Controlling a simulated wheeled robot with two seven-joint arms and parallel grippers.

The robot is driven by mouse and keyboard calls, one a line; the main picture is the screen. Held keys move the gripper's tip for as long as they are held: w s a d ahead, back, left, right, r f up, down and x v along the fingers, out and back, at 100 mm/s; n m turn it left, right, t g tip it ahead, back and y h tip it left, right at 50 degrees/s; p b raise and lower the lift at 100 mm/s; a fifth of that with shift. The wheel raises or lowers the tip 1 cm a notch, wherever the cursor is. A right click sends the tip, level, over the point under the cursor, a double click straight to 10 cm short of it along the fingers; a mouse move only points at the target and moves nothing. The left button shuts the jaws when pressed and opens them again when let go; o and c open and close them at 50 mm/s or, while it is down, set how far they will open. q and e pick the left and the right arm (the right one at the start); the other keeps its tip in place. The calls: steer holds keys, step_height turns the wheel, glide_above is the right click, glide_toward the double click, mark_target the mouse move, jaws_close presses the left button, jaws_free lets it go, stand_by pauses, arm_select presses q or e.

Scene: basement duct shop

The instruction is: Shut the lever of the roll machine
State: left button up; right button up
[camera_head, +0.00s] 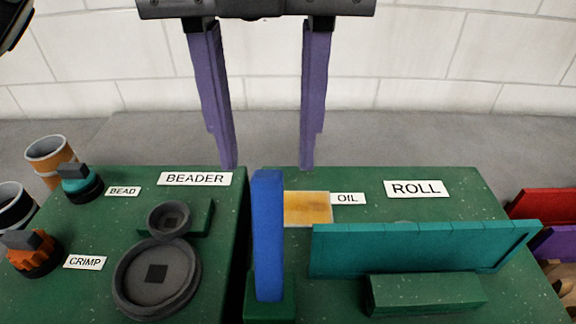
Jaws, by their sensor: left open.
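The roll machine is a green bench top (455,190) with a white ROLL label (416,189) and a long teal bar (420,248) across its front part. A blue lever (267,235) stands upright in a green block at the bench's left edge. My left gripper (268,166) comes down from the top with its two purple fingers wide apart and nothing between them. In the picture its fingertips lie just above the lever's top, one to each side. I cannot tell how far apart they are in depth.
The green beader bench (215,255) stands left of the lever with dark round wheels (157,277). An orange knob (33,252) and a teal knob (79,183) are farther left. An amber oil pad (308,208) lies behind the teal bar. Red and purple bins (545,203) are at right.

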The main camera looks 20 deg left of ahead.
mark_target(269, 216)
arm_select(q)
steer(key=f, duration=1)
steer(key=shift+s+p, duration=0.3)
steer(key=shift+p, duration=0.05)
steer(key=shift+c, duration=0.2)
jaws_close()
